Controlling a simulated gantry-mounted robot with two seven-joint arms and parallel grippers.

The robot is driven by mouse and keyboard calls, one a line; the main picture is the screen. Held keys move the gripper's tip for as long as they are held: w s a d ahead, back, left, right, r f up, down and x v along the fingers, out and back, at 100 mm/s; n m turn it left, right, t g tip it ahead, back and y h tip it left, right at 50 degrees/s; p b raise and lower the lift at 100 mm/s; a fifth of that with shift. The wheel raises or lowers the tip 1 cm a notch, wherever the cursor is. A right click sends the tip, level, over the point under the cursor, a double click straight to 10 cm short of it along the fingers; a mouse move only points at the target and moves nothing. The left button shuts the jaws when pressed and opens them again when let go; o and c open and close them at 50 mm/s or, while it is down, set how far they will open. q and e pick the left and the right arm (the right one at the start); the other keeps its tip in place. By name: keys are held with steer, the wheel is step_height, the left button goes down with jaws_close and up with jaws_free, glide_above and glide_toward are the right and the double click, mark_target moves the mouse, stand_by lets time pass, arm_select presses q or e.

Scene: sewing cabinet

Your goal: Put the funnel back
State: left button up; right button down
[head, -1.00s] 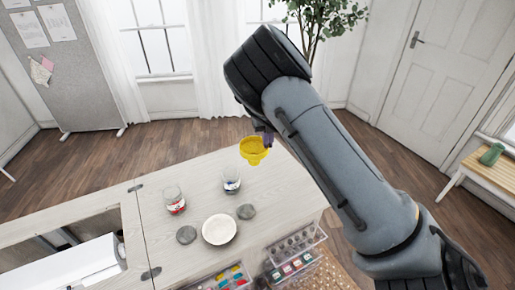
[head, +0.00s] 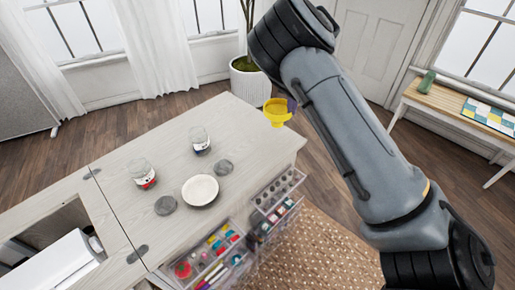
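The yellow funnel (head: 277,112) is upright near the far right corner of the cabinet top, wide mouth upward. My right gripper (head: 291,106) is at the funnel's right side and appears shut on its rim; its fingers are small and mostly hidden behind my arm. The funnel looks held above the surface, though its exact height is hard to tell. Two glass jars stand on the cabinet top: one with red and white contents (head: 145,179), one with dark and white contents (head: 201,146). My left gripper is out of view.
A white bowl (head: 201,190) lies between two grey discs (head: 166,205) and (head: 224,167). Open drawers with craft supplies (head: 210,258) stick out at the front. The cabinet top (head: 245,135) is clear towards the right. A bench (head: 450,108) with a green bottle (head: 427,82) stands farther right.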

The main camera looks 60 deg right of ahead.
steer(key=shift+w+d+f+b, duration=0.15)
steer(key=shift+w+f+b, duration=0.25)
steer(key=shift+w+f, duration=0.4)
steer(key=shift+w+a+f+b, duration=0.55)
steer(key=shift+w+f+b, duration=0.35)
steer(key=shift+w+f, duration=0.75)
steer(key=shift+w+a+f+b, duration=0.5)
steer(key=shift+w+f+b, duration=0.35)
steer(key=shift+w+f, duration=0.75)
steer(key=shift+w+a+f+b, duration=0.55)
steer(key=shift+w+f+b, duration=0.35)
steer(key=shift+w+f, duration=0.75)
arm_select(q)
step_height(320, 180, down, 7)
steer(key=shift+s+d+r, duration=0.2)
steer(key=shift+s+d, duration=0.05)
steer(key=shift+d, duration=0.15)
arm_select(e)
steer(key=shift+s, duration=0.15)
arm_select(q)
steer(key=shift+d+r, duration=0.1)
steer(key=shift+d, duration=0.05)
arm_select(e)
steer(key=shift+f, duration=0.1)
steer(key=c, duration=1.3)
jaws_free()
steer(key=shift+f, duration=0.1)
